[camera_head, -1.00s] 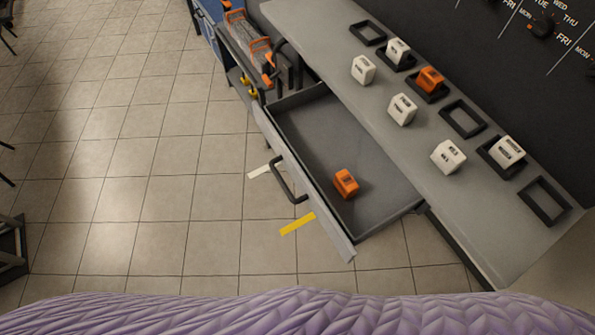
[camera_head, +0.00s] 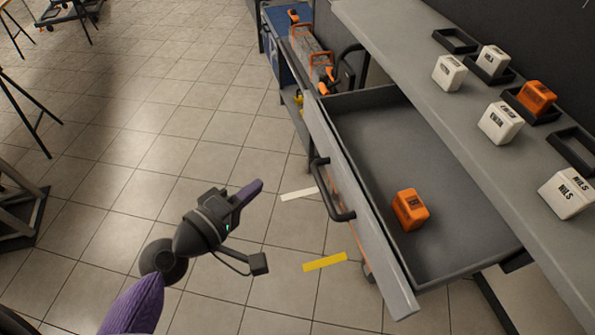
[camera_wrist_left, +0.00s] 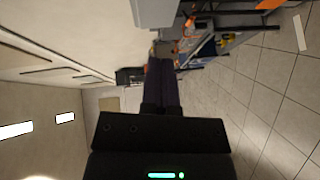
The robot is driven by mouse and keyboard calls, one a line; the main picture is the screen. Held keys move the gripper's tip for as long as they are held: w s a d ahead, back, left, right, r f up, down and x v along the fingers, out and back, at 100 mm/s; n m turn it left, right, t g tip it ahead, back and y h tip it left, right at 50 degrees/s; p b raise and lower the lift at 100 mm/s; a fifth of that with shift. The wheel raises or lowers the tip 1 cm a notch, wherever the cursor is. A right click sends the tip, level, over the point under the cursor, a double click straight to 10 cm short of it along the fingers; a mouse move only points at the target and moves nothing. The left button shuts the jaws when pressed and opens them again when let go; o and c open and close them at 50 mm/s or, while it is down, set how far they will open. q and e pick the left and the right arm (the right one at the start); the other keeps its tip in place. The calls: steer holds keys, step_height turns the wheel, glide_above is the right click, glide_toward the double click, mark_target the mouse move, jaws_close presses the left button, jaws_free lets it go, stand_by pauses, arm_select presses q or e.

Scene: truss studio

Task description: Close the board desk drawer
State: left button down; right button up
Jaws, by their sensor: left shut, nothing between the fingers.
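The desk drawer (camera_head: 375,135) stands pulled out from under the grey desk (camera_head: 400,45) in the head view. An orange block (camera_head: 410,209) lies in it. Its pale front panel (camera_head: 362,215) carries a dark bar handle (camera_head: 331,192). My left gripper (camera_head: 254,187) is over the floor to the left of the drawer front, apart from the handle, and its fingers are together and empty. In the left wrist view the shut fingers (camera_wrist_left: 161,75) point away from the camera. My right gripper is not in view.
Several white blocks and an orange block (camera_head: 537,96) stand on the desk, some in black frames (camera_head: 455,41). A tool cart (camera_head: 310,60) stands beyond the drawer. Open tiled floor with white and yellow (camera_head: 325,262) strips lies left of the drawer.

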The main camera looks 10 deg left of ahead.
arm_select(q)
steer(key=w+d+f, duration=0.1)
steer(key=w+d, duration=0.5)
steer(key=shift+w+d+f, duration=0.15)
steer(key=shift+w+f, duration=0.2)
steer(key=shift+f, duration=0.05)
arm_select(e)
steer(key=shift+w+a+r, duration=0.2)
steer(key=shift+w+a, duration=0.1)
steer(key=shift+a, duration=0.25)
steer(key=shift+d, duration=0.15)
